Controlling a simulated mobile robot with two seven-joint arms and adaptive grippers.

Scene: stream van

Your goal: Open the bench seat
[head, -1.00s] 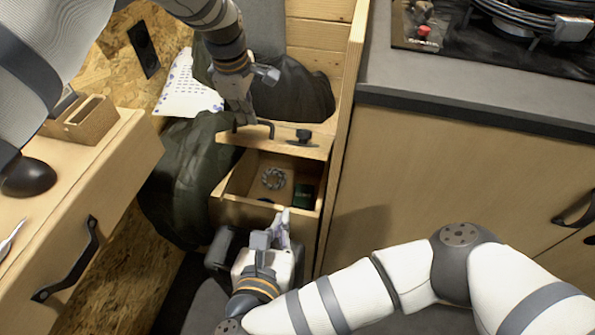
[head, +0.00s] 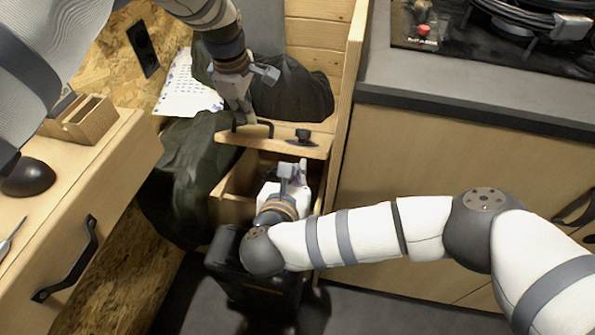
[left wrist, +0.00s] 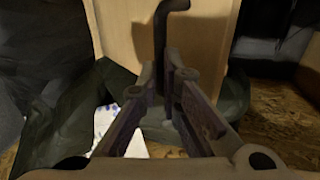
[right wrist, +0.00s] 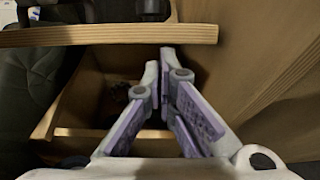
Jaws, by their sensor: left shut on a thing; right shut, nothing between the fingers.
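The bench seat lid (head: 318,146) is a light wooden panel, partly raised, with a gap between its front edge and the bench box (head: 233,209). My left gripper (head: 240,121) is shut on the lid's black handle (head: 265,124); the handle (left wrist: 168,18) also shows in the left wrist view. My right gripper (head: 299,171) is shut and empty, at the box opening just below the lid's front edge. In the right wrist view my right gripper (right wrist: 167,62) points into the box under the lid (right wrist: 110,36).
A dark jacket or cloth (head: 195,165) hangs on the bench's left side. A wooden panel (head: 345,110) and the kitchen cabinet (head: 430,170) close in the right. A drawer unit (head: 95,190) stands at left. A black case (head: 250,285) stands on the floor before the bench.

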